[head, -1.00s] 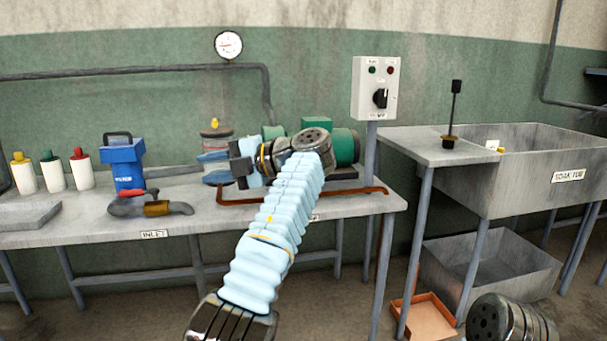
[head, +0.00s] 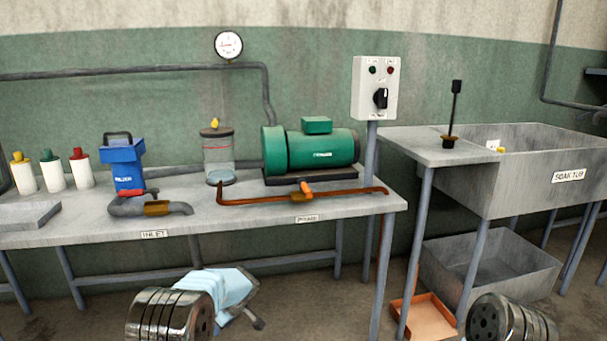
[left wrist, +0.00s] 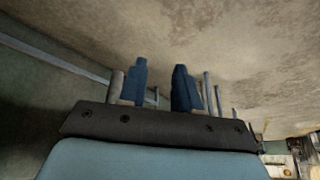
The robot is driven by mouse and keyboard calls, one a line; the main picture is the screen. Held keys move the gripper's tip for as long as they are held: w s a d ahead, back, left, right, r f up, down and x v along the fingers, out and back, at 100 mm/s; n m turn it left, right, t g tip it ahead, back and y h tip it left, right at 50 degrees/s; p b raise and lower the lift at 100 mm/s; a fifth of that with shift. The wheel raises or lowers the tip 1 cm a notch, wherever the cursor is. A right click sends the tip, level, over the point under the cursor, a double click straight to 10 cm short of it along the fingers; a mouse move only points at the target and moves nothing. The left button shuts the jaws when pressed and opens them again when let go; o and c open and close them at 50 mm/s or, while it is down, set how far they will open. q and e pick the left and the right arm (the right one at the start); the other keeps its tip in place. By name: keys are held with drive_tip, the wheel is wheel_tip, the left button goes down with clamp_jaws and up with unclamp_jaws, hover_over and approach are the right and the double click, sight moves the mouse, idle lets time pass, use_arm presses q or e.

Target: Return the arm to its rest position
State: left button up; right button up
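My left arm (head: 170,315) is low at the bottom edge of the head view, in front of the table and below its top.
The grey workbench (head: 90,232) bears a green pump (head: 315,150), a glass jar (head: 219,160), a blue canister (head: 124,165), an orange-brown pipe (head: 250,197) and several bottles (head: 53,172). A soak tub (head: 530,185) and switch box (head: 376,88) stand at right. An orange tray (head: 425,318) lies low.

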use_arm(q)
drive_tip(key=s+d+f+m+g+h, duration=0.1)
drive_tip(key=s+d+f+m+h, duration=0.25)
drive_tip(key=s+f, duration=0.55)
drive_tip(key=s+d+f+m+g+h, duration=0.1)
drive_tip(key=s+d+f+m+h, duration=0.2)
drive_tip(key=s+f, duration=0.55)
drive_tip(key=s+d+r+m+h, duration=0.1)
drive_tip(key=s+d, duration=0.1)
drive_tip(key=s, duration=0.7)
drive_tip(key=s+d+m+h, duration=0.1)
drive_tip(key=s+d, duration=0.2)
drive_tip(key=s, duration=0.7)
drive_tip(key=shift+d+r+m, duration=0.2)
drive_tip(key=shift+r+m, duration=0.15)
drive_tip(key=shift+h, duration=0.25)
